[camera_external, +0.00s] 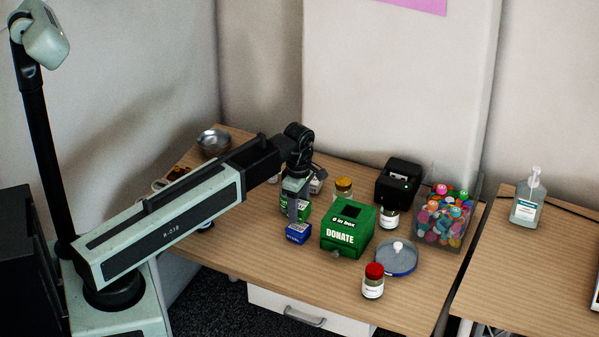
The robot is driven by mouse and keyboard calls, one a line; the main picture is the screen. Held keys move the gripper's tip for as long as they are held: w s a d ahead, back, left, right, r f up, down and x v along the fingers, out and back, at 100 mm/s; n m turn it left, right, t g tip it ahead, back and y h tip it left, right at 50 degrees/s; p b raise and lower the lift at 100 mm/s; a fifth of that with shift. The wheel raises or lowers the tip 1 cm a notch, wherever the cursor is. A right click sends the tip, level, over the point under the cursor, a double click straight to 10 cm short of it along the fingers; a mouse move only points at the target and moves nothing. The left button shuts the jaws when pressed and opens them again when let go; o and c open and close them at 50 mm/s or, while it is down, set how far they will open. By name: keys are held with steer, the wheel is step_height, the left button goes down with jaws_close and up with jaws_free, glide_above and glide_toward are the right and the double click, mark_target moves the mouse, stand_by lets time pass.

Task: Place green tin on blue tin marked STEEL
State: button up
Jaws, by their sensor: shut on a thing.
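A small green tin (304,210) with white lettering is at my gripper (295,208), left of the green DONATE box. My gripper points down and is shut on the green tin; a finger covers part of it. A small blue tin (298,234) stands on the table just below the green tin in the picture. Its lettering is too small to read. I cannot tell whether the green tin touches the blue tin or is above or behind it.
The green DONATE box (347,240) stands close on the right. A metal bowl (213,141) sits at the back left.

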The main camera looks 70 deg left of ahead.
mark_target(299, 218)
step_height(299, 218, down, 4)
steer(key=b, duration=0.4)
steer(key=shift+f, duration=0.1)
steer(key=shift+r, duration=0.3)
steer(key=shift+f, duration=0.25)
steer(key=o, duration=1.6)
steer(key=shift+r, duration=0.1)
step_height(299, 218, up, 12)
steer(key=p, duration=1.2)
steer(key=shift+r, duration=0.25)
steer(key=shift+f, duration=0.1)
